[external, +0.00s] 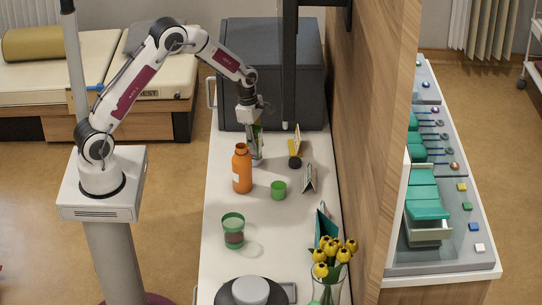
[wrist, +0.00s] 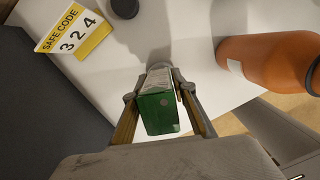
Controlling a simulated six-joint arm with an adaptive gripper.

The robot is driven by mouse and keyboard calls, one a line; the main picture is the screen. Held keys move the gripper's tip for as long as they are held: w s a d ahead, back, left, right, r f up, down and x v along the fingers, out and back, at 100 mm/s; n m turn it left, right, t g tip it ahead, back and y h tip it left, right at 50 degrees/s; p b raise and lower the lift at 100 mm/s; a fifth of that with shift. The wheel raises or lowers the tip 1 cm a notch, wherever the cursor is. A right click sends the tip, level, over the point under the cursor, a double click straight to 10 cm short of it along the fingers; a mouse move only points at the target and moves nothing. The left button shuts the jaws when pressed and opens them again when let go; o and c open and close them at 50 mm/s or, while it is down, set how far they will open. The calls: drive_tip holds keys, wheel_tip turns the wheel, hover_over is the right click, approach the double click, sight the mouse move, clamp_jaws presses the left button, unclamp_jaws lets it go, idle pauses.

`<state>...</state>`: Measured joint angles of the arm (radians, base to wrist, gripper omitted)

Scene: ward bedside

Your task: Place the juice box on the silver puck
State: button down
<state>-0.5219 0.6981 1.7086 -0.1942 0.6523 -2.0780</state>
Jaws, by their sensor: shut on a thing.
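The juice box, a green carton (wrist: 160,108) with a pale side, is between the two fingers of my gripper (wrist: 159,92) in the wrist view. My gripper (external: 254,124) is shut on it over the far part of the white counter in the external view, where the box (external: 258,140) is small and partly covered.
An orange bottle (external: 242,170) stands close to the gripper. A small green cup (external: 279,189), a dark disc (external: 295,162), a yellow code sign (wrist: 74,36) and a green-rimmed tumbler (external: 233,232) are on the counter. Yellow flowers (external: 330,250) stand near right. A dark cabinet (external: 270,70) stands behind.

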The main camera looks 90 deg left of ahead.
drive_tip(key=shift+f, duration=0.1)
drive_tip(key=c, duration=1.6)
unclamp_jaws()
drive_tip(key=shift+c, duration=0.2)
drive_tip(key=r, duration=0.3)
drive_tip(key=s+r, duration=0.1)
drive_tip(key=r, duration=0.6)
drive_tip(key=shift+s+a+r, duration=0.2)
drive_tip(key=shift+a+r, duration=0.15)
drive_tip(key=shift+r, duration=0.05)
drive_tip(key=shift+s+r, duration=0.1)
drive_tip(key=shift+r, duration=0.55)
